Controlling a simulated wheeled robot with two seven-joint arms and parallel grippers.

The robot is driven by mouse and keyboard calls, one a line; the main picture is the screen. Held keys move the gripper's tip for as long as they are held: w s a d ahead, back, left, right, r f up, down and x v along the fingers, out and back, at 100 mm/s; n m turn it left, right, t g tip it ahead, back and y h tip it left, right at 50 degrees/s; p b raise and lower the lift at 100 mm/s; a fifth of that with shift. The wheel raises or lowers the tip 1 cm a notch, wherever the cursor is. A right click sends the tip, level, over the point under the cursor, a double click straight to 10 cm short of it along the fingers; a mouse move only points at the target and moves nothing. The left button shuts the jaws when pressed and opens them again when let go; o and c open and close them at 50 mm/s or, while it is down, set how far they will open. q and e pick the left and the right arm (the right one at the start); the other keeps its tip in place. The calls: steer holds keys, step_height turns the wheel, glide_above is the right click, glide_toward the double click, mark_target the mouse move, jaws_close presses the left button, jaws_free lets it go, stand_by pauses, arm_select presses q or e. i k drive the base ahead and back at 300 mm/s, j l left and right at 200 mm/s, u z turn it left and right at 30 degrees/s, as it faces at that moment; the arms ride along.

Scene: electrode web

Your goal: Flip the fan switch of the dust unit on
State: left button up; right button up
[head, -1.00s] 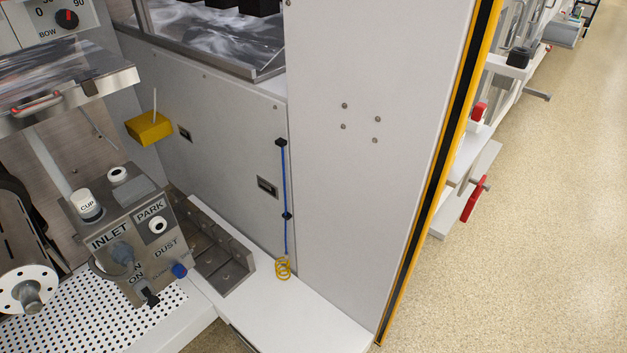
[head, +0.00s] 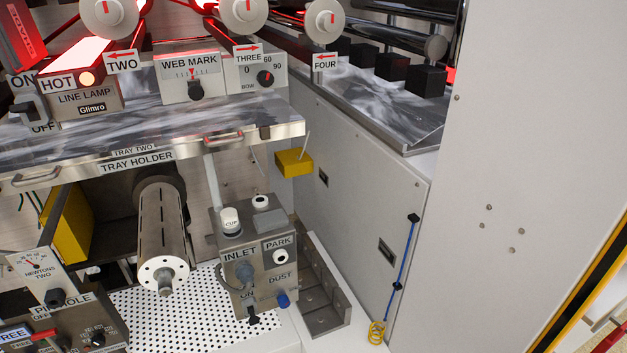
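The dust unit (head: 262,262) is a grey metal box standing on the white perforated deck, in the lower middle of the head view. Its front carries the labels INLET, PARK, ON and DUST. A small black toggle switch (head: 253,319) sits at the lower front edge below the ON label, and its lever seems to point downward. A grey inlet fitting (head: 244,271) and a blue knob (head: 283,300) are on the same face. Neither of my grippers is in view.
A steel tray holder (head: 135,160) overhangs above and behind the unit. A control panel (head: 75,330) is at the lower left. A white wall panel (head: 530,130) fills the right.

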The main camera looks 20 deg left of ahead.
mark_target(253, 319)
steer(key=k+u, duration=0.1)
steer(key=u, duration=0.25)
steer(key=j+u, duration=0.1)
steer(key=u, duration=0.3)
steer(key=k+j+u, duration=0.1)
steer(key=u, duration=0.25)
